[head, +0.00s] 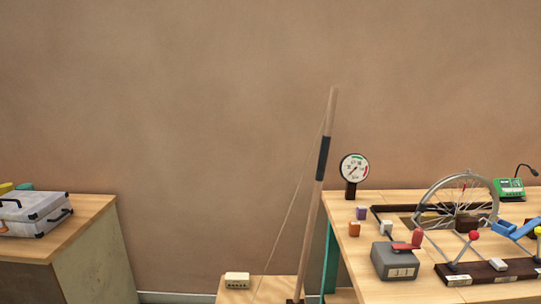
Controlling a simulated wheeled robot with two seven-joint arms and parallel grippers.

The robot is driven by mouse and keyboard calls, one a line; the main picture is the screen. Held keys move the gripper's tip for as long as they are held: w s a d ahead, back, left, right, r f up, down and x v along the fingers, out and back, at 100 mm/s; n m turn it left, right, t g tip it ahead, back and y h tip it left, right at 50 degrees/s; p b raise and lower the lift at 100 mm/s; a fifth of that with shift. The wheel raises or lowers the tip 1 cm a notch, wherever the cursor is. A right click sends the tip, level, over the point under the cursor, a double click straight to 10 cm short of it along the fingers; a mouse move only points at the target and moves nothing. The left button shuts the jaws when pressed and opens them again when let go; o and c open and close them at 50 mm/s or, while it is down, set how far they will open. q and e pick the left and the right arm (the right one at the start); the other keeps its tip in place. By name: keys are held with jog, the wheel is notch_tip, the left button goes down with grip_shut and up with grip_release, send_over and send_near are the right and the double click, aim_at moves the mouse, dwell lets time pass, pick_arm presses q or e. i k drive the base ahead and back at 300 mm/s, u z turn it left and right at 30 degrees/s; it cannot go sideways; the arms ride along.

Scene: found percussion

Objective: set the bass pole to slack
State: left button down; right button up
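The bass pole (314,200) is a long wooden stick with a dark grip (323,158) around its upper part. It stands near the middle of the head view, leaning a little to the right at the top. A thin string (296,202) runs from near its top down to the left, to a low wooden base (262,290). A small cream block (237,280) with dark marks sits on the base. The pole's foot is at the bottom edge of the view. Neither of my grippers is in view.
That table also holds a bicycle wheel (456,200), a grey box (396,262) and small blocks. A silver case (34,213) rests on the left table (85,212).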

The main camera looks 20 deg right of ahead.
aim_at(323, 151)
jog(key=u, duration=0.1)
jog(key=i, duration=0.95)
jog(key=z, duration=0.35)
